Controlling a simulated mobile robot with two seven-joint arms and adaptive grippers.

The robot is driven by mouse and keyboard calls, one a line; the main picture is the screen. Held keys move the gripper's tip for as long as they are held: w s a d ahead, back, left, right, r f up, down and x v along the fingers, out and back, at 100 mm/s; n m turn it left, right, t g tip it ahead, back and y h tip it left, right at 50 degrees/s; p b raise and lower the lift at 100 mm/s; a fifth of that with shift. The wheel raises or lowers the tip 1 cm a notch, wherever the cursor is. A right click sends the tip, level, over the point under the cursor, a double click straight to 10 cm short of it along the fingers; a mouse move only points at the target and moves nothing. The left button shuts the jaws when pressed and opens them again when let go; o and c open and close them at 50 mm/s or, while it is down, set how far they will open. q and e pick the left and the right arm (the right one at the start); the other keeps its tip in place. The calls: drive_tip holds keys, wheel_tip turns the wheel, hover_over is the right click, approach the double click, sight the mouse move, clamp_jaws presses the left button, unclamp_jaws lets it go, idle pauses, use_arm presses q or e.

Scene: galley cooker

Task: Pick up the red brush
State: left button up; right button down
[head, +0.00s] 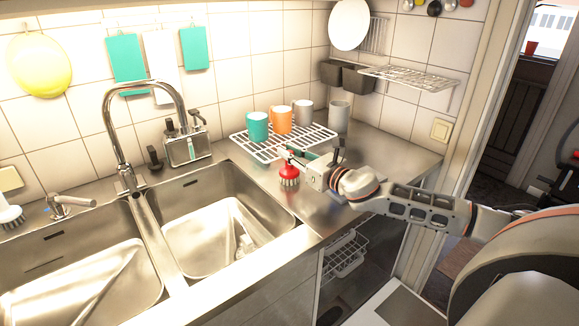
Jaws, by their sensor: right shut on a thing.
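The red brush (289,171) has a red head with grey bristles pointing down. It is near the right rim of the sink, over the steel counter. My right gripper (293,157) comes in from the right and is shut on the brush at its top. I cannot tell whether the bristles touch the counter. The fingers partly hide the top of the brush. My left gripper does not show.
A white wire rack (262,152) with a teal mug (257,127) and an orange mug (281,120) stands just behind the brush. Grey mugs stand nearby. The double sink (205,225) with a tall tap (117,120) lies to the left. Counter at right is clear.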

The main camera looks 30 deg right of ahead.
drive_tip(key=shift+r, duration=0.55)
wheel_tip(320, 180, up, 19)
drive_tip(key=p, duration=0.6)
drive_tip(key=shift+p, duration=0.4)
drive_tip(key=shift+f, duration=0.15)
